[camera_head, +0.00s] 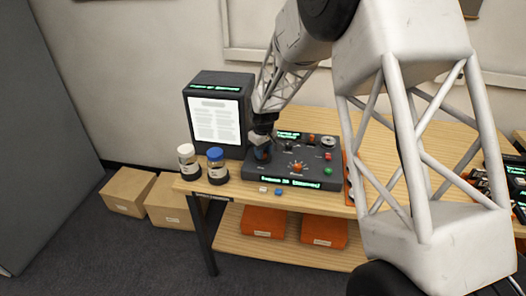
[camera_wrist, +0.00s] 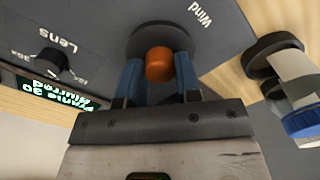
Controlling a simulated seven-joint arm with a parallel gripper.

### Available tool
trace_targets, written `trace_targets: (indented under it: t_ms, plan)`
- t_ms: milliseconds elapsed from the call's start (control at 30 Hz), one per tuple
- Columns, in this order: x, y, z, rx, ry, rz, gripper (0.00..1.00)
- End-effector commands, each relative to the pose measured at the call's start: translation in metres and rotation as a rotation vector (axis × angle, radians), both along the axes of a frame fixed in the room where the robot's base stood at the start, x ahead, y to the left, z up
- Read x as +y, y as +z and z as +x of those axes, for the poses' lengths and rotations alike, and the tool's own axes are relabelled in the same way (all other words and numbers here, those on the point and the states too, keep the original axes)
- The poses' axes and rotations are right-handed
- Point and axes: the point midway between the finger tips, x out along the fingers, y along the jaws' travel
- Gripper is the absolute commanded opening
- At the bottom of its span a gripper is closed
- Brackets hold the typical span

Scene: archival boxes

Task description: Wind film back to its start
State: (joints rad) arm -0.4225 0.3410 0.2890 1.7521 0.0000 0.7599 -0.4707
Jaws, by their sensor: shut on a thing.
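In the head view my gripper (camera_head: 262,152) is down at the console's left end and hides the knob. The lit screen (camera_head: 215,119) behind shows a page of text. The film itself cannot be made out.
Two jars, one white-lidded (camera_head: 187,160) and one blue-lidded (camera_head: 217,166), stand close left of my gripper. The Lens knob (camera_wrist: 49,60) and a green-lettered display (camera_wrist: 55,103) are nearby. Two small blocks (camera_head: 271,191) lie at the table's front edge. Orange boxes (camera_head: 264,222) sit below.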

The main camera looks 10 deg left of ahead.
Motion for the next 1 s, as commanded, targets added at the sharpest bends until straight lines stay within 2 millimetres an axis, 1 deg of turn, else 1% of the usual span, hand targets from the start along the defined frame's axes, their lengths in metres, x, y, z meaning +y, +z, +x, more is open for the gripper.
trace_targets:
  t_ms: [200, 400, 600, 933, 967, 1000]
  plan:
    - [0.0002, 0.0008, 0.0003, -0.001, 0.153, 0.000, 0.07]
    - [0.0001, 0.0002, 0.0001, 0.000, 0.239, 0.000, 0.07]
    - [0.0001, -0.0001, -0.0001, 0.000, 0.270, 0.000, 0.07]
    - [0.0002, 0.0000, -0.0001, 0.000, 0.272, 0.000, 0.07]
    - [0.0002, 0.0001, -0.0001, 0.000, 0.272, 0.000, 0.34]
    - [0.0002, 0.0000, -0.0001, 0.000, 0.272, 0.000, 0.40]
